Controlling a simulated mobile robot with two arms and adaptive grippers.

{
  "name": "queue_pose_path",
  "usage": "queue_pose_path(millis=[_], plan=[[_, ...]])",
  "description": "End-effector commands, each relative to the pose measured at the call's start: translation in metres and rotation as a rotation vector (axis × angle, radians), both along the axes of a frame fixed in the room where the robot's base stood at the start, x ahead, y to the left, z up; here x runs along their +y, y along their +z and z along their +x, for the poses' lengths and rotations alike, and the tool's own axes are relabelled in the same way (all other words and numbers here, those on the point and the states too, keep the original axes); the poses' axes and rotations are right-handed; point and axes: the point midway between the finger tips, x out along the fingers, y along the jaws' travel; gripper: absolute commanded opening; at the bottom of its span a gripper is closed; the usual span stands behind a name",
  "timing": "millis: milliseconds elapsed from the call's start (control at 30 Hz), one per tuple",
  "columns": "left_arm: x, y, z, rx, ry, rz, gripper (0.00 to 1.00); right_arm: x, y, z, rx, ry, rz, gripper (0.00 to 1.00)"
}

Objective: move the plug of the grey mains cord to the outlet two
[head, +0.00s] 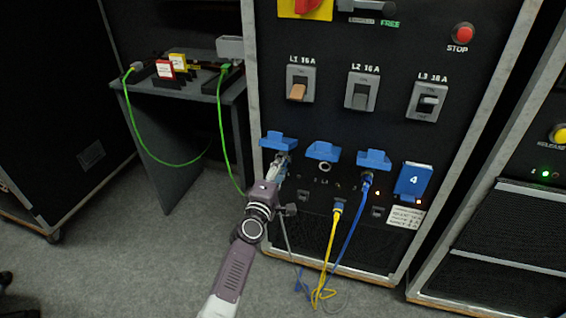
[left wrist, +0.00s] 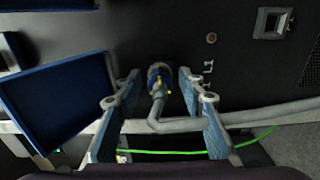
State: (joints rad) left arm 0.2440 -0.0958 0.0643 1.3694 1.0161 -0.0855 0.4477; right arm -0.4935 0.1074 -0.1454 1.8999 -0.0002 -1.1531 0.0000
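The plug (left wrist: 157,80) of the grey mains cord (left wrist: 190,124) sits against the black panel in the left wrist view, with a blue and yellow ring at its front. In the head view it is at the leftmost outlet, mostly hidden by my left gripper (head: 279,170). The gripper's fingers (left wrist: 160,88) stand apart on either side of the plug, with gaps showing. Outlet two (head: 324,167), second from the left, has its blue lid (head: 323,151) raised and looks empty. My right gripper is out of view.
A blue cord's plug (head: 366,179) is in the third outlet; the fourth outlet's lid (head: 414,180) is shut. A yellow cord (head: 331,250) hangs from a lower socket. A green cord (head: 222,140) hangs by the side table (head: 188,92) at left. Breaker switches (head: 362,91) are above the outlets.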

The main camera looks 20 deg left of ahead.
Motion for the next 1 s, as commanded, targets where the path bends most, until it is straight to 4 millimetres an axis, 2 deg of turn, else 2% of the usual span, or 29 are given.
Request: queue_pose_path(millis=[67, 400, 533, 733, 1000], plan=[[0.0000, -0.0003, -0.0001, 0.000, 0.000, 0.000, 0.37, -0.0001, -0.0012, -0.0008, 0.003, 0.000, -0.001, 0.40], [-0.0003, -0.0002, -0.0001, 0.000, -0.001, 0.000, 0.00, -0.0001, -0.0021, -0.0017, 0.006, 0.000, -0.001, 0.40], [-0.0006, 0.0001, 0.0001, 0.001, -0.001, -0.027, 0.00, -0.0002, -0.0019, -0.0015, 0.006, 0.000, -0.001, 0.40], [-0.0005, 0.0002, 0.0005, 0.008, 0.000, -0.239, 0.00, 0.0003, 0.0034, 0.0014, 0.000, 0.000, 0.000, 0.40], [-0.0005, 0.0004, 0.0006, 0.009, -0.001, -0.259, 0.00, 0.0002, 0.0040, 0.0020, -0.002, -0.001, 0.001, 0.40]])
